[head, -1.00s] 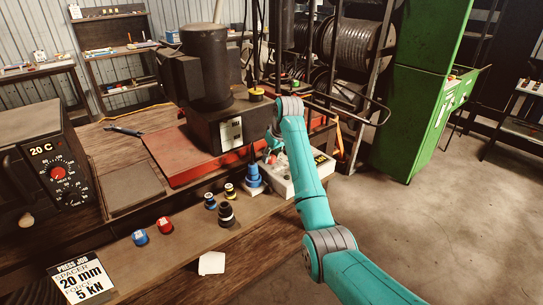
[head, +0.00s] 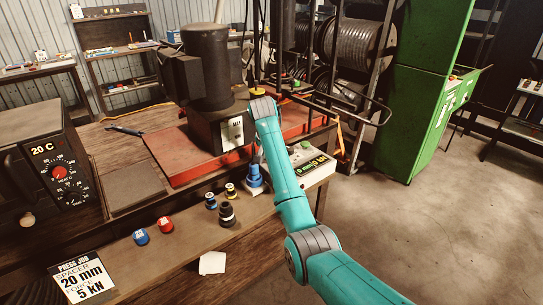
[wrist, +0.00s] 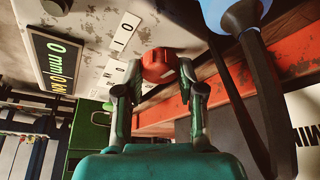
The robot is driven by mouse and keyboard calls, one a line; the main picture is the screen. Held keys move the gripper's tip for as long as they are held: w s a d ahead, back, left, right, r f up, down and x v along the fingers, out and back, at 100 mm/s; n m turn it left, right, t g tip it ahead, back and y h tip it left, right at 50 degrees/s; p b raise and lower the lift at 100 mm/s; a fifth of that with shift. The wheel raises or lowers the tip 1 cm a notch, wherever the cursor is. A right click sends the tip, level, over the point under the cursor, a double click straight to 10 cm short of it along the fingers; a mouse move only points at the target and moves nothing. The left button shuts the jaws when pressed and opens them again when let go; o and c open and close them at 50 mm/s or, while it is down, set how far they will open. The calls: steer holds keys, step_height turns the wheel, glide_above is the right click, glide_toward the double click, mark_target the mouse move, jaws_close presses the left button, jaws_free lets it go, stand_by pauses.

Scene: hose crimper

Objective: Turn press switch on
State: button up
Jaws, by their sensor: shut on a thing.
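The white press control box (head: 322,174) stands at the right end of the bench, partly behind my arm. Its display (head: 312,165) is lit green and reads 0 mm/0 kN. In the wrist view the display (wrist: 55,62) is at the left, beside white labels marked 0 and I (wrist: 122,32). My gripper (wrist: 162,82) is shut on a red knob (wrist: 158,64) in front of the box face. I cannot tell whether the knob is fixed to the box. The press switch is not clearly seen. In the head view my gripper is hidden behind my arm.
The black press (head: 208,75) stands on a red base (head: 180,160) left of my arm. A blue fitting (head: 254,177) stands close to the box. Red (head: 165,224) and blue (head: 140,237) caps and several small fittings lie on the front shelf. The floor at right is clear.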

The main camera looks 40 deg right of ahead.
steer(key=m+g, duration=0.1)
steer(key=m, duration=0.2)
steer(key=m+g, duration=0.1)
steer(key=m, duration=0.3)
steer(key=shift+w+g+h, duration=0.15)
steer(key=shift+g+h, duration=0.15)
steer(key=shift+h, duration=0.1)
stand_by(0.3)
steer(key=o, duration=1.1)
steer(key=shift+v, duration=3.75)
steer(key=shift+a+f, duration=0.1)
